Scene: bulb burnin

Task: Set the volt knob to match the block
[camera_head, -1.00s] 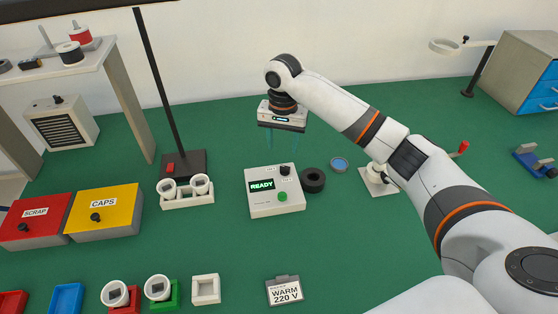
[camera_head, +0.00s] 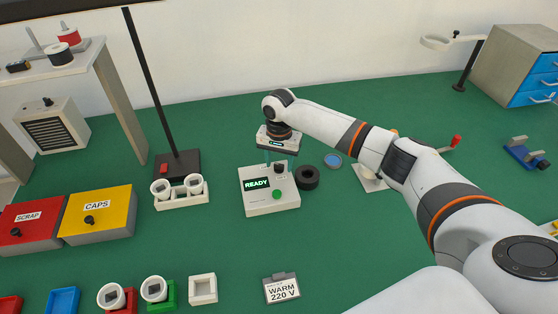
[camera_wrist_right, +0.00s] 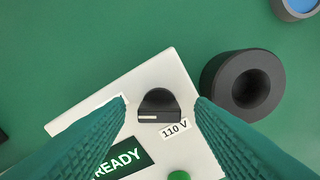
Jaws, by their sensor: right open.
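The white tester box (camera_head: 262,206) stands on the green bench with a lit READY display and a green button. Its black volt knob (camera_head: 279,168) also shows in the right wrist view (camera_wrist_right: 158,107), where its white pointer mark points left. A "110 V" label sits at the knob's lower right; another label at its left is partly hidden by a finger. The block (camera_head: 282,289) at the front reads WARM 220 V. My right gripper (camera_head: 281,158) is open just above the knob, one teal finger on each side of it. My left gripper is not in view.
A black ring (camera_head: 307,177) stands close beside the box's right side. A blue disc (camera_head: 333,161) lies behind it. A rack with white bulb holders (camera_head: 181,201) and a black post (camera_head: 147,90) stand left. Green bench is clear between the box and block.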

